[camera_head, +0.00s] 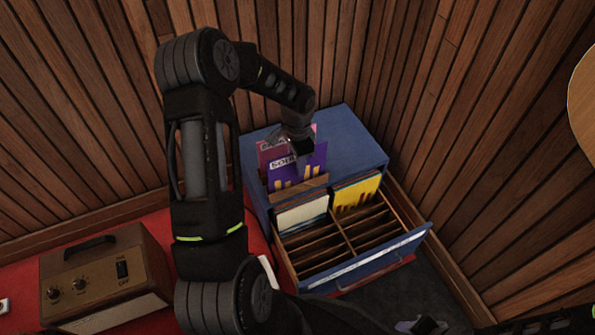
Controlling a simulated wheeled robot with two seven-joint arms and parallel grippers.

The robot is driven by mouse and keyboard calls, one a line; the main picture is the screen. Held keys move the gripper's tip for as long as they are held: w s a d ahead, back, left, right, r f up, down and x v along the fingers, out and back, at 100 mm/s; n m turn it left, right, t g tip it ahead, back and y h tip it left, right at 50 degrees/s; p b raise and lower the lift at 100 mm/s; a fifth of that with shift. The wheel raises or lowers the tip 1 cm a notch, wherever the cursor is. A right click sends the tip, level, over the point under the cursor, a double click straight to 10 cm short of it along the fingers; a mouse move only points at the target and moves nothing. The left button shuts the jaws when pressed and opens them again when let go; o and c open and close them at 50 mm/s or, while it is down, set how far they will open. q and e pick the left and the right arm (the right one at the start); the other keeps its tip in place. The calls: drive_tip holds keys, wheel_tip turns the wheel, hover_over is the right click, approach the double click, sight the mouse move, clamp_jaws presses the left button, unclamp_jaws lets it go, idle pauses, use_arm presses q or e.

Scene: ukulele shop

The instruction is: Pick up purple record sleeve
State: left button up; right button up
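The purple record sleeve (312,161) stands upright at the back left of the open record drawer (418,237), rising well above the other sleeves there. It has pale lettering and yellow bars. A maroon-pink sleeve (266,158) stands just behind it. My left gripper (301,148) points down at the purple sleeve's upper edge and covers part of it. Its fingers are small and dark here, so I cannot tell whether they grip the sleeve. Part of my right gripper (424,325) shows at the bottom edge; its finger opening is unclear.
White sleeves (302,214) and yellow sleeves (357,192) stand in the drawer's rear slots; the front slots look empty. The blue cabinet top (345,140) is clear at right. A brown amplifier box (103,279) sits on the red surface at left. Wood-slat walls close in behind and right.

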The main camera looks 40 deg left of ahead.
idle(0.3)
use_arm(q)
clamp_jaws()
idle(0.3)
